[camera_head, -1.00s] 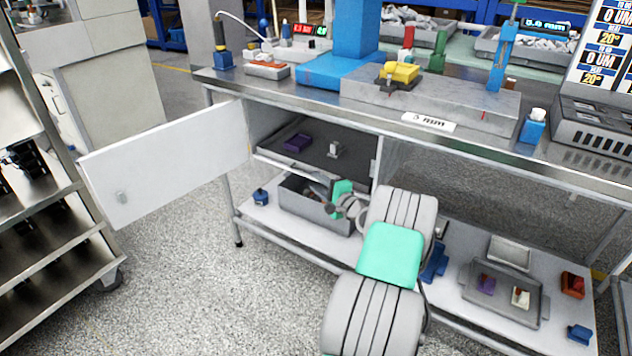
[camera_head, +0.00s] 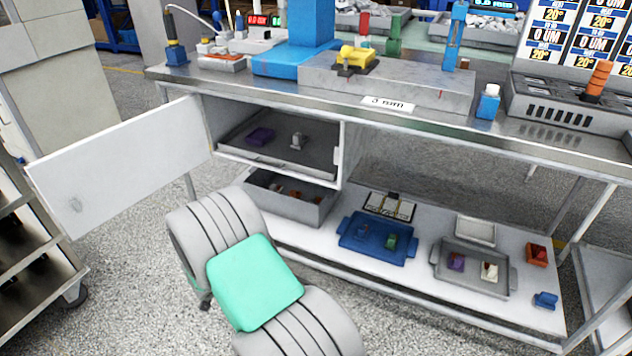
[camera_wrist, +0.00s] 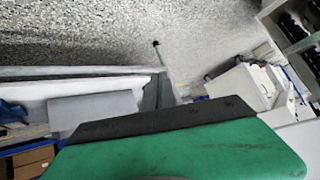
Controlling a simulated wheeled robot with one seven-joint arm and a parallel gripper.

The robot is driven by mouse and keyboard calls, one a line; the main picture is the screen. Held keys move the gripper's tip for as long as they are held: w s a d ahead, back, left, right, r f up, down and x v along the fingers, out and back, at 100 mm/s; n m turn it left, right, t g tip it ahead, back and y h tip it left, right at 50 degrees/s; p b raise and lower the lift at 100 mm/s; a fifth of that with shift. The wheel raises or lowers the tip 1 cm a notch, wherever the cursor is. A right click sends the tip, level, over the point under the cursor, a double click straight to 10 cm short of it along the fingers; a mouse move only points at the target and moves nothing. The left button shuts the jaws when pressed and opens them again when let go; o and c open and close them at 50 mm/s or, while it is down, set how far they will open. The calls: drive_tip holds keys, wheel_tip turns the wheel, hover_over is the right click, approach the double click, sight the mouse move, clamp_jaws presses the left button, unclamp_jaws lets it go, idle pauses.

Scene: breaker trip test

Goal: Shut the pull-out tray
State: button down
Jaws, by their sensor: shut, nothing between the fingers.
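The pull-out tray (camera_head: 225,143) is a dark grey, shallow tray in the open cabinet under the bench. The cabinet door (camera_head: 120,163) is swung wide open to the left. My gripper (camera_wrist: 165,118) shows in the wrist view as a green body with a dark edge, shut and empty. In the head view my arm hides it, low in front of the cabinet and apart from the tray.
A grey bin (camera_head: 310,208) with small parts sits under the tray. A blue tray (camera_head: 350,243) and a grey tray (camera_head: 445,270) stand on the lower shelf (camera_head: 400,292). A metal rack (camera_head: 40,270) stands at the left. Floor between rack and bench is clear.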

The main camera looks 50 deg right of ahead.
sight(330, 174)
drive_tip(key=s+d+r+n+g+h, duration=0.35)
drive_tip(key=s+d+n+h, duration=0.3)
drive_tip(key=s+d, duration=0.65)
drive_tip(key=s+d+r+n+g+h, duration=0.1)
drive_tip(key=s+d+r+n+h, duration=0.35)
drive_tip(key=r+n, duration=0.4)
drive_tip(key=s+d+r+n+h, duration=0.3)
drive_tip(key=d+r+n, duration=0.2)
drive_tip(key=r+n, duration=0.35)
drive_tip(key=w+d+n+b, duration=0.1)
drive_tip(key=d, duration=0.3)
drive_tip(key=w+d+n+b, duration=0.1)
drive_tip(key=d+n, duration=0.1)
drive_tip(key=d, duration=0.2)
drive_tip(key=w+d+f+n, duration=0.1)
drive_tip(key=w+d, duration=0.1)
drive_tip(key=d, duration=0.3)
drive_tip(key=shift+w+f+n+b, duration=0.1)
drive_tip(key=shift+n+b, duration=0.15)
drive_tip(key=shift+b, duration=0.15)
drive_tip(key=shift+d, duration=0.1)
